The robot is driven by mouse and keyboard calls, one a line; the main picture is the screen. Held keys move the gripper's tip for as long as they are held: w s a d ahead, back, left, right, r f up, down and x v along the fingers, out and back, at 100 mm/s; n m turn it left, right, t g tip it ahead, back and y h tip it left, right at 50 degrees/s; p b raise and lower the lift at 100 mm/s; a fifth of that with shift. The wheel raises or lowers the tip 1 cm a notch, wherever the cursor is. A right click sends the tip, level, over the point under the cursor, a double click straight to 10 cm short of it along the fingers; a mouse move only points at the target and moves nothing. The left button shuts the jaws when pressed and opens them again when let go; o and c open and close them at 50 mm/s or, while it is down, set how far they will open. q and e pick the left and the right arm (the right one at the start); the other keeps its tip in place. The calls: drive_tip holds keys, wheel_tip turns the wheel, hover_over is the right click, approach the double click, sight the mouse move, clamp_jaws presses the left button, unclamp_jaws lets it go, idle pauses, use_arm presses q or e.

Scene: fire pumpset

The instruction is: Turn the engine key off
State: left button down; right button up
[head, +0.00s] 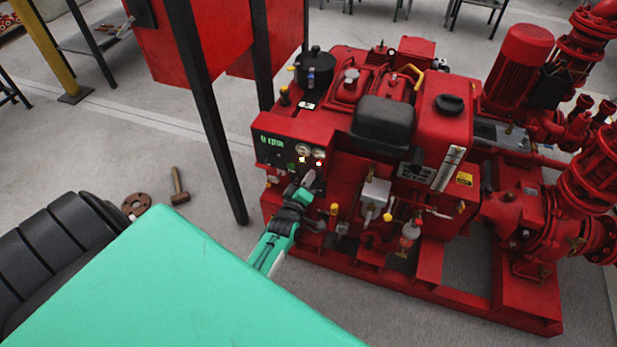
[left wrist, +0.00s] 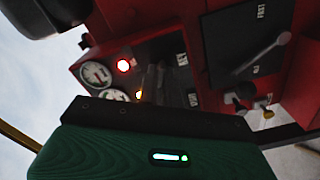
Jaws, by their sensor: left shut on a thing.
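The engine's control panel (head: 285,150) is on the left end of the red pump engine (head: 385,120), with a lit green display and round gauges. My left gripper (head: 308,180) is at the lower right part of this panel, its fingers pointing at it. In the left wrist view the grey fingers (left wrist: 155,84) are close together against the panel face, below the gauges (left wrist: 95,76). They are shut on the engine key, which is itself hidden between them. A red lamp (left wrist: 123,65) and a smaller orange lamp (left wrist: 139,95) glow beside the fingers. My right gripper is not in view.
A lever plate marked FAST (left wrist: 248,45) sits right of the fingers. A black post (head: 215,140) of a red cabinet (head: 180,40) stands left of the engine. A mallet (head: 179,186) and a round flange (head: 136,205) lie on the left. Pipes and a red motor (head: 520,60) fill the right.

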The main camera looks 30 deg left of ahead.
use_arm(q)
drive_tip(key=shift+f+n, duration=0.15)
drive_tip(key=shift+n, duration=2.95)
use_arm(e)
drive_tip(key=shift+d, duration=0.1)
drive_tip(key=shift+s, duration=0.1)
use_arm(q)
drive_tip(key=c, duration=1.6)
unclamp_jaws()
